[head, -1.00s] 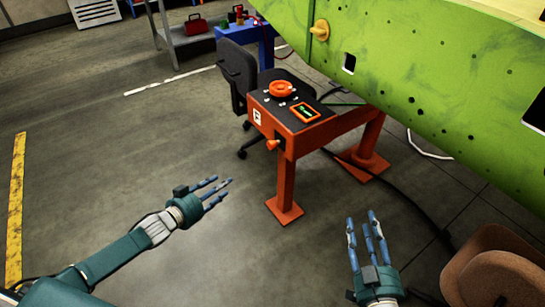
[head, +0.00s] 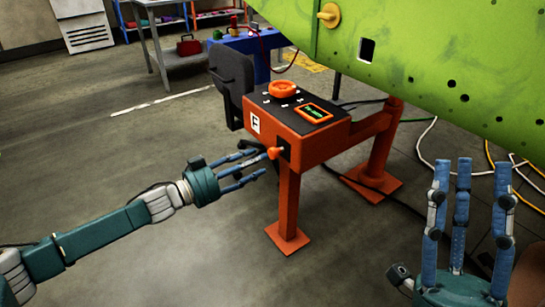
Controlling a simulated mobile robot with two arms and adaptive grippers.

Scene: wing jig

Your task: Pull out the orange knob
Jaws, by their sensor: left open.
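The orange knob (head: 274,153) sticks out from the front face of the orange control stand (head: 318,151). My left gripper (head: 256,171) is open, its blue fingers reaching toward the knob from the left. The upper fingertips appear very near the knob; I cannot tell whether they touch it. Nothing shows between the fingers. My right gripper (head: 470,200) is at the lower right with its fingers spread and pointing up, empty and away from the stand.
A dark office chair (head: 232,80) stands behind the stand. The green wing panel (head: 430,60) overhangs the right side. Cables (head: 428,150) lie on the floor at right. The floor at left is clear.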

